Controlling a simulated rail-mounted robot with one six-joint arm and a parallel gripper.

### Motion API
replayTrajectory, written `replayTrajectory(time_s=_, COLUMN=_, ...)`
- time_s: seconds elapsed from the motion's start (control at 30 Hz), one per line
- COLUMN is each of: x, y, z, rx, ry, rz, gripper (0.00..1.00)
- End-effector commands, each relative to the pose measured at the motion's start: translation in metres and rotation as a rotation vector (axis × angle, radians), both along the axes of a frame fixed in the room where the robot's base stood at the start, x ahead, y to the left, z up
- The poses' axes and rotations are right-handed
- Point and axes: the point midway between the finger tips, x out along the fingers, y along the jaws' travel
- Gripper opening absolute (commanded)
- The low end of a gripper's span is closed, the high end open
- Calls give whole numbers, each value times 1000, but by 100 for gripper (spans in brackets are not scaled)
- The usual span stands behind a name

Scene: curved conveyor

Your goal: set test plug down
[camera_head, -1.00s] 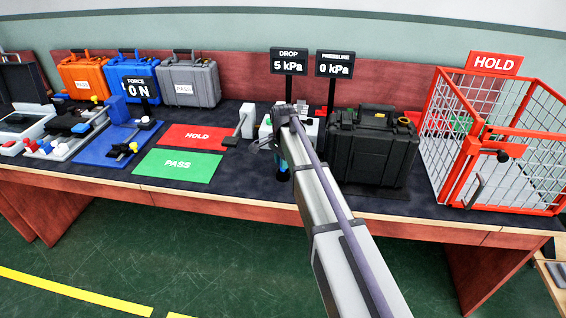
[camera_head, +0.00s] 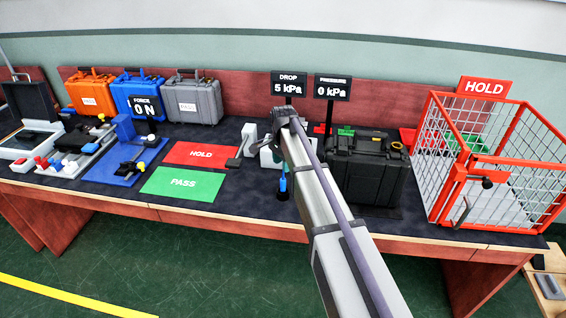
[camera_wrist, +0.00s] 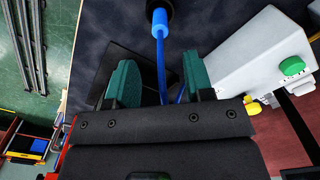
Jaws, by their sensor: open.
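The test plug (camera_head: 283,185) is a small blue piece standing upright at a black holder on the dark bench mat, just left of my arm. In the wrist view the blue plug (camera_wrist: 160,22) has its end at a black round holder (camera_wrist: 163,5), and a thin blue hose runs back from it between my fingers. My gripper (camera_wrist: 158,65) is open, with a green-padded finger on each side of the hose and clear gaps. The plug's head lies beyond the fingertips.
A white device with a green button (camera_wrist: 291,66) is close to the right finger. A black case (camera_head: 367,168) stands right of my arm, and a red HOLD cage (camera_head: 462,190) beyond it. The green PASS mat (camera_head: 183,184) and red HOLD mat (camera_head: 201,154) lie left.

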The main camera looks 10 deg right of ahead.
Motion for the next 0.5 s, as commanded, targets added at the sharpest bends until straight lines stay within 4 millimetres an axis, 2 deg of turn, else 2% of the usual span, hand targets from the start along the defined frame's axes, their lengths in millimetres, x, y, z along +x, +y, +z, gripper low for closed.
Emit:
replayTrajectory(time_s=0.03, x=0, y=0, z=24, rx=0, ry=0, rz=0, gripper=48)
replayTrajectory(time_s=0.1, x=0, y=0, z=32, rx=0, ry=0, rz=0, gripper=48)
replayTrajectory(time_s=0.27, x=0, y=0, z=33, rx=0, ry=0, rz=0, gripper=48)
replayTrajectory(time_s=0.33, x=-13, y=0, z=31, rx=0, ry=0, rz=32, gripper=48)
replayTrajectory(time_s=0.37, x=-27, y=0, z=31, rx=0, ry=0, rz=72, gripper=48)
replayTrajectory(time_s=0.43, x=-80, y=0, z=31, rx=0, ry=1, rz=241, gripper=48)
replayTrajectory(time_s=0.47, x=-109, y=0, z=31, rx=0, ry=1, rz=341, gripper=48)
replayTrajectory(time_s=0.5, x=-150, y=0, z=31, rx=0, ry=1, rz=485, gripper=48)
